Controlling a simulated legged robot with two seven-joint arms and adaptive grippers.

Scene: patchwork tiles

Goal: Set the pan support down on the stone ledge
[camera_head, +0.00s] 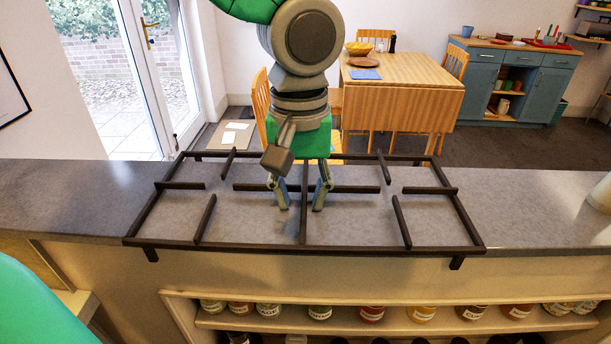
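The pan support (405,222), a dark rectangular grate of thin bars, lies level over the grey stone ledge (62,205). Its front rail and two front feet show past the ledge's front edge. I cannot tell whether its other feet touch the stone. My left gripper (301,208) points down over the middle of the grate. Its two fingers stand apart, one on each side of the central bar, with gaps visible between them and the bar. My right gripper is not in view.
A shelf with several labelled jars (372,313) is below the ledge. A white object (600,194) stands at the ledge's right end. The ledge is bare left of the grate. A wooden table (410,95) and blue cabinet (530,85) are beyond.

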